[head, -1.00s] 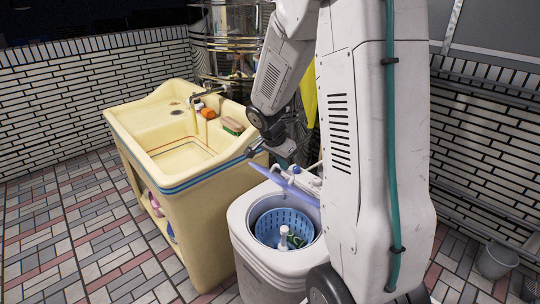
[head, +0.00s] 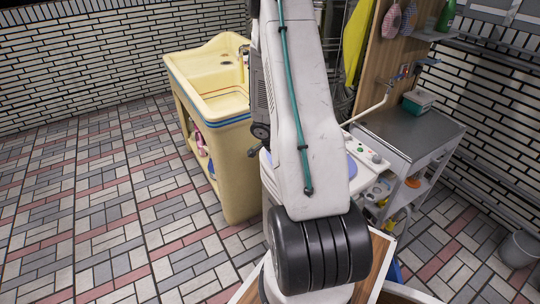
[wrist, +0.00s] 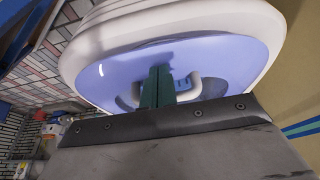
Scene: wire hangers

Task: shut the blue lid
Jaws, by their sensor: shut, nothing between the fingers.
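The blue lid (wrist: 215,58) fills most of the round top of the white washer (wrist: 85,62) in the wrist view. It appears to lie flat within the rim, with no basket showing. A white curved handle (wrist: 194,87) stands on it, partly behind my fingers. My gripper (wrist: 158,85) is shut and empty, its dark green fingertips over the lid near the handle. I cannot tell whether they touch the lid. In the head view my arm hides the gripper and most of the washer; only a blue patch of the lid (head: 351,166) shows at the arm's right.
A yellow sink (head: 228,160) stands left of the washer. A grey-topped counter (head: 415,133) with a green box (head: 418,102) stands at the right. A wooden frame (head: 381,262) lies low by my base. The tiled floor (head: 95,190) at left is clear.

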